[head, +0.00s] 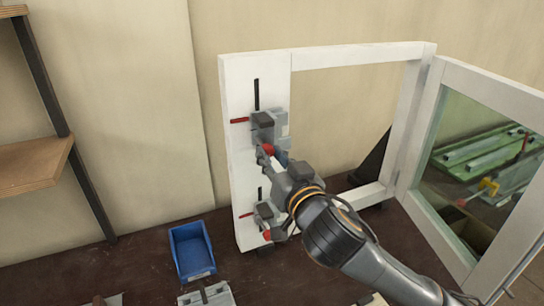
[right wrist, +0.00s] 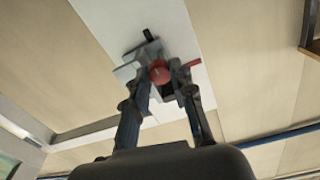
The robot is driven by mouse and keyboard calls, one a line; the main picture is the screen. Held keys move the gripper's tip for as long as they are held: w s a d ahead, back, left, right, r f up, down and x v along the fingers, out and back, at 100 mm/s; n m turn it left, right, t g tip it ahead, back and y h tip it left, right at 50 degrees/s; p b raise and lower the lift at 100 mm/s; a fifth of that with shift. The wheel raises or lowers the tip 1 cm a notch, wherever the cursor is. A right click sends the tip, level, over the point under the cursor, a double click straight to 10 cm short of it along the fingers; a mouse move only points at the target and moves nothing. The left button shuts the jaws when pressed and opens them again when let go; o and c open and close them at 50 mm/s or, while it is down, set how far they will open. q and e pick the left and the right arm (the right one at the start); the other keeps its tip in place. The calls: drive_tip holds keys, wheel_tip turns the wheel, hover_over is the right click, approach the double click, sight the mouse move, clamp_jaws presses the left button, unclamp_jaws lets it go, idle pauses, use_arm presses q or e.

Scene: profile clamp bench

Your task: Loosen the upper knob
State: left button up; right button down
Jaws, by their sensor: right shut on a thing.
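The upper clamp (head: 264,121) is a grey block on the white upright panel, with a black rod above and a red bar to its left. The upper knob (head: 268,148) is red and round, at the clamp's lower front. My right gripper (head: 270,156) reaches it from the lower right and is shut on it. In the right wrist view the upper knob (right wrist: 159,73) sits between the two fingertips of my right gripper (right wrist: 162,76). The lower clamp (head: 264,211) has its own red lower knob (head: 267,235), below my gripper. My left gripper is not in view.
The white frame (head: 350,55) has an open glazed door (head: 480,160) at the right, near my right arm. A blue bin (head: 191,252) and a grey part (head: 206,295) lie on the dark bench. A wooden shelf (head: 35,165) stands at the left.

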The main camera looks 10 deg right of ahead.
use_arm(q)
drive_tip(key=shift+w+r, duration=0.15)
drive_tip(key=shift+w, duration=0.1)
use_arm(e)
drive_tip(key=shift+n, duration=0.4)
drive_tip(key=shift+n+p, duration=0.5)
drive_tip(key=shift+n, duration=0.2)
drive_tip(key=n+p, duration=0.2)
drive_tip(key=n, duration=0.2)
drive_tip(key=shift+r, duration=0.1)
drive_tip(key=n+p, duration=0.1)
drive_tip(key=n, duration=0.3)
drive_tip(key=shift+d+p, duration=0.1)
drive_tip(key=shift+p, duration=0.25)
drive_tip(key=n+p, duration=0.3)
drive_tip(key=n, duration=0.2)
drive_tip(key=shift+n+y, duration=0.4)
use_arm(q)
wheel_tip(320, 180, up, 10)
drive_tip(key=p, duration=0.2)
drive_tip(key=shift+p, duration=0.4)
use_arm(e)
drive_tip(key=n, duration=0.5)
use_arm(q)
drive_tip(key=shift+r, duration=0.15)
use_arm(e)
drive_tip(key=shift+n, duration=0.4)
